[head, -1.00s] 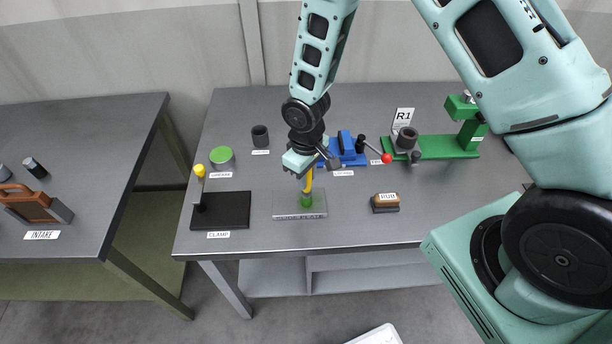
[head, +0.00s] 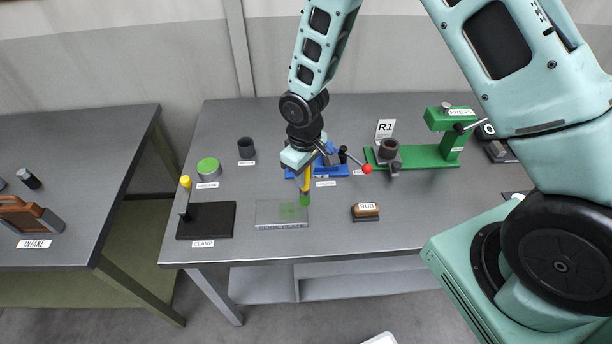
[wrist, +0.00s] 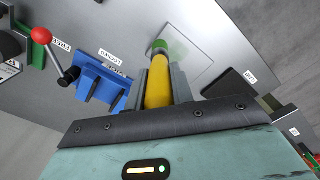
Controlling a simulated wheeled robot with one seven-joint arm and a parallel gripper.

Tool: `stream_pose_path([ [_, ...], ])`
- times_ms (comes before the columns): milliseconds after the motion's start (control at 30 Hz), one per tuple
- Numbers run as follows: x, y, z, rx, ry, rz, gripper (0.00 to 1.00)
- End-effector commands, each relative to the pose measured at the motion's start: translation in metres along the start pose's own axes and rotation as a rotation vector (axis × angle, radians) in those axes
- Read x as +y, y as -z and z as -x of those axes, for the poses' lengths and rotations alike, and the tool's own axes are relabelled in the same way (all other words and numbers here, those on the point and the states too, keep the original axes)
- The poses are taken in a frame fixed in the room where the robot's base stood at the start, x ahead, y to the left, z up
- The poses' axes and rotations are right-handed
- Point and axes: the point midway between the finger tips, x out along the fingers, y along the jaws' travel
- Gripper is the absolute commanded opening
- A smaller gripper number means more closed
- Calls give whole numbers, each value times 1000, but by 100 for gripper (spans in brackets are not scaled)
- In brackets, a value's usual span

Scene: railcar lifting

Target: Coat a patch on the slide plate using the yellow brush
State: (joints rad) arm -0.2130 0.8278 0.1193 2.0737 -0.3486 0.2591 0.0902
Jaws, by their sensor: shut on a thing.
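My gripper (head: 306,172) is shut on the yellow brush (head: 308,184), which points down with a green tip (head: 304,199). The brush handle (wrist: 160,85) also shows between the fingers in the wrist view. The slide plate (head: 268,210) is a pale grey rectangle at the table's front middle. The brush tip is at its right edge; I cannot tell whether it touches. A faint green patch (head: 290,211) shows on the plate, left of the tip. The plate also shows in the wrist view (wrist: 200,45).
A green-topped tin (head: 208,168) and a black clamp base (head: 208,222) with a yellow-topped lever stand left. A blue fixture (head: 330,170) with a red-knobbed lever is behind the brush. The RUB block (head: 366,212) is right of the plate. A green press (head: 445,150) stands back right.

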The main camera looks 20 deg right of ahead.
Motion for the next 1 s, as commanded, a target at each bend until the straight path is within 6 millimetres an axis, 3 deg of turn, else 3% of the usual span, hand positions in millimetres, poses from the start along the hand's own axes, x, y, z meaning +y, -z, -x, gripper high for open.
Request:
stream_pose_path([
  [333,0,4,31,1,0,-3,0],
  [1000,0,5,31,0,0,-2,0],
])
